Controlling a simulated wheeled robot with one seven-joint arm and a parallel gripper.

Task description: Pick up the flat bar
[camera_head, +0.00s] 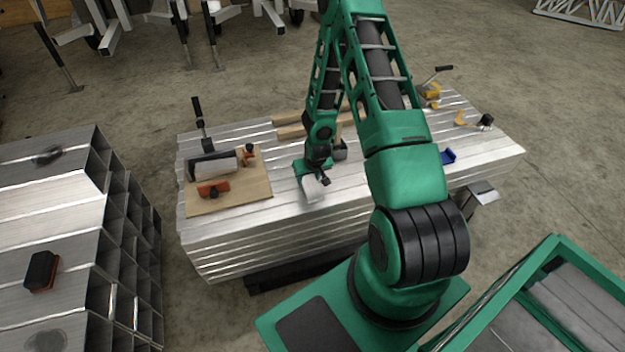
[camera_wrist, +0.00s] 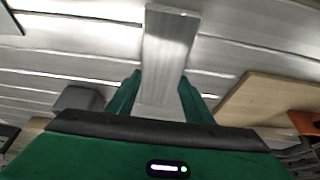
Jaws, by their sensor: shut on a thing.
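The flat bar (camera_wrist: 170,45) is a plain light grey metal strip. In the wrist view it runs up from between the two green fingers of my gripper (camera_wrist: 158,92), which is shut on it. In the head view the flat bar (camera_head: 314,189) shows as a short pale piece under my gripper (camera_head: 310,170), over the stack of aluminium profiles (camera_head: 235,235). Part of the bar is hidden by the gripper. I cannot tell whether the bar touches the stack.
A wooden board (camera_head: 236,203) with orange-and-black tools (camera_head: 213,189) lies left of my gripper. Wooden strips (camera_head: 290,132), a blue piece (camera_head: 448,156) and yellow tools (camera_head: 431,92) are also on the stack. Another profile stack (camera_head: 60,205) stands at the left, with floor between.

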